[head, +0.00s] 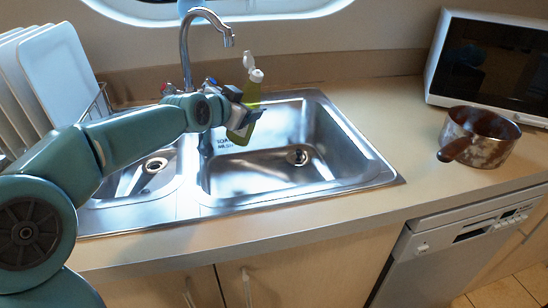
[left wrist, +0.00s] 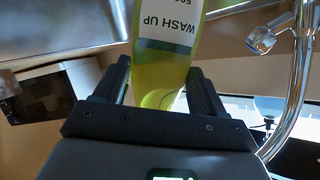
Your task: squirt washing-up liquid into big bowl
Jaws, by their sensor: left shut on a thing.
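My left gripper (head: 241,105) is shut on the green washing-up liquid bottle (head: 251,92) and holds it above the back left part of the sink's big bowl (head: 262,172). The bottle is nearly upright, and its white flip cap (head: 249,62) at the top looks open. In the left wrist view, the bottle (left wrist: 170,70) stands between both fingers of the gripper (left wrist: 163,92), its white label showing upside down. No liquid stream shows. The big bowl looks empty, with a drain near its middle. My right gripper is not in view.
The chrome tap (head: 186,50) rises behind the sink, left of the bottle. The small bowl (head: 140,175) is on the left, and white plates (head: 58,68) stand in a rack. A worn saucepan (head: 480,140) and a microwave (head: 490,60) are far right. Counter between is clear.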

